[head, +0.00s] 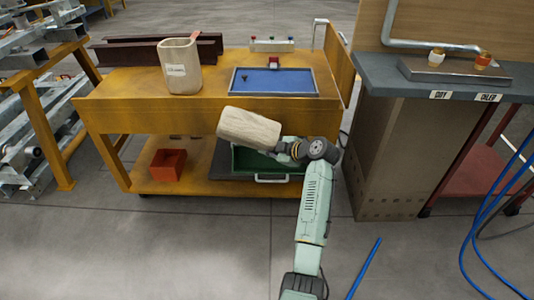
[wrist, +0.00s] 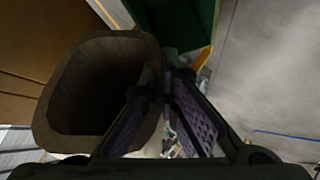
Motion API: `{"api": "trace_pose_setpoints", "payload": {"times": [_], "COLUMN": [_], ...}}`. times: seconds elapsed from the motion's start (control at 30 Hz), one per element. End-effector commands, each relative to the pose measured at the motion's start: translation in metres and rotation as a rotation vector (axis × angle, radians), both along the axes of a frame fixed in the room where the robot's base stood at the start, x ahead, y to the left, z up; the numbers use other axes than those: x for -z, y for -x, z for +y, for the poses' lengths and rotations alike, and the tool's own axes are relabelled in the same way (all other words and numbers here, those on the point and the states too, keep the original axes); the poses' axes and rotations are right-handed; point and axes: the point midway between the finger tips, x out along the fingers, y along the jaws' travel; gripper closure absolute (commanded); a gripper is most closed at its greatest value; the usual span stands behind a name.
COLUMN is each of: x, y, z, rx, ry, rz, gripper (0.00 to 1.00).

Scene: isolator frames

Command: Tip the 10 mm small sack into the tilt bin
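My gripper (head: 288,149) is shut on the wall of a pale beige sack (head: 248,128), which it holds in the air in front of the orange bench. The held sack lies tilted nearly on its side. In the wrist view, my gripper's fingers (wrist: 165,95) pinch its rim, and the sack's open mouth (wrist: 45,130) shows a dark inside; its contents cannot be made out. No label shows on it. A green bin (head: 272,178) stands on the bench's lower shelf, below the held sack and partly hidden by my arm; it also shows in the wrist view (wrist: 207,25).
Another sack (head: 178,68), upright with an unreadable label, stands on the bench top (head: 125,85). A blue-lined tray (head: 270,82) lies to its right. A red box (head: 168,166) sits on the lower shelf. A grey counter (head: 390,78) stands at right. Blue hoses lie on the floor.

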Motion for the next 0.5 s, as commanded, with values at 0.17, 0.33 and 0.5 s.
{"api": "trace_pose_setpoints", "payload": {"times": [0.17,0.33,0.5], "x": [0.0041,0.0064,0.0082], "y": [-0.0002,-0.0003,-0.0003], "z": [-0.0034,-0.0052,-0.0076], "rx": [0.001,0.001,0.001], "ry": [-0.051,-0.095,-0.139], "rz": [-0.002,-0.002,-0.002], "gripper": [1.0,1.0,1.0]}}
